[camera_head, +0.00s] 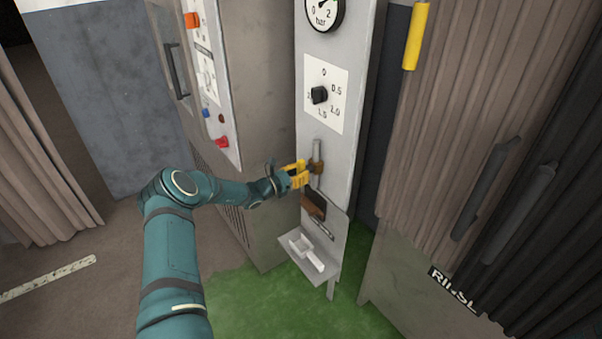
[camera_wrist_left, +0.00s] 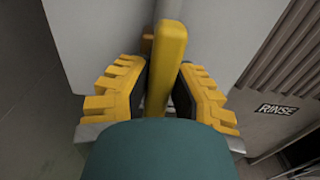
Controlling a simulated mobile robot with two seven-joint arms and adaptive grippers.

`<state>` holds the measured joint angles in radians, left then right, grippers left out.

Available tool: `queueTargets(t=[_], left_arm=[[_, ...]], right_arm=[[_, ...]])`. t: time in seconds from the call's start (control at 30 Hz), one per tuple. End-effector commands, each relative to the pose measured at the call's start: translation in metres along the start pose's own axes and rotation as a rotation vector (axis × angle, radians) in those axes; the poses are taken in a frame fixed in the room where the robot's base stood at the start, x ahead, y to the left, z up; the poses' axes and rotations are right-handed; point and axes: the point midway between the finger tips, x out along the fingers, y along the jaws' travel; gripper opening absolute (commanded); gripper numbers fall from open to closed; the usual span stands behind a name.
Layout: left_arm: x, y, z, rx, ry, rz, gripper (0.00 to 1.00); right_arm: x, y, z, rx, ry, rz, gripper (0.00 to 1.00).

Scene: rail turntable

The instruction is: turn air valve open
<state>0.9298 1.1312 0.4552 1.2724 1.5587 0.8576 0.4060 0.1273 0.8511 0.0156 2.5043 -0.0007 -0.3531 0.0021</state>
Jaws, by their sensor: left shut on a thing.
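The air valve (camera_head: 317,167) is a small brass-coloured body on a vertical grey pipe, low on a tall light-grey panel. My left gripper (camera_head: 297,174) is at the valve from the left, shut on its yellow handle. In the left wrist view the yellow handle (camera_wrist_left: 166,62) runs lengthwise between the two yellow, toothed fingers of my left gripper (camera_wrist_left: 160,95), one finger on each side. Part of the handle is hidden by my gripper's own green body. In the head view the fingers and handle blend, so the handle's exact angle is unclear. My right gripper is not in view.
A black knob (camera_head: 319,95) on a numbered dial and a pressure gauge (camera_head: 323,12) sit above the valve. A brown holder (camera_head: 314,205) and a small grey shelf (camera_head: 309,258) lie below.

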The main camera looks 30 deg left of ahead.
Motion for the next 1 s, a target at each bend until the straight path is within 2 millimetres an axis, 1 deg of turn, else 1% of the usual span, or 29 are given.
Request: queueTargets(t=[0.2,0.23,0.27,0.3,0.6,0.7,0.77,0.87,1.0], left_arm=[[0.001,-0.001,0.002,-0.001,-0.003,-0.001,0.00],[0.001,-0.001,0.002,-0.001,-0.003,-0.001,0.27],[0.001,-0.001,0.002,-0.001,-0.003,-0.001,0.38],[0.001,0.000,0.002,0.000,-0.003,-0.001,0.52],[0.000,0.000,0.001,0.000,-0.001,0.000,0.53],[-0.004,0.000,0.000,0.000,0.000,0.000,0.53],[-0.011,0.001,0.001,0.001,0.000,0.002,0.53],[-0.027,0.001,0.000,-0.001,0.002,0.002,0.53],[-0.056,0.001,0.000,0.000,0.002,0.002,0.53]], right_arm=[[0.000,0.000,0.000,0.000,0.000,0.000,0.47],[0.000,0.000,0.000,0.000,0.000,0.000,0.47],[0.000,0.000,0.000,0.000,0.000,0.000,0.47],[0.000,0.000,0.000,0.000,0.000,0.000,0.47],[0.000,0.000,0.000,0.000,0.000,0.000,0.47],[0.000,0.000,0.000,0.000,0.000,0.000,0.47],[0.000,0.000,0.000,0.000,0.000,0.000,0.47],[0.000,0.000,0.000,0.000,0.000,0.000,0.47],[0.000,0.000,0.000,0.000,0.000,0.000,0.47]])
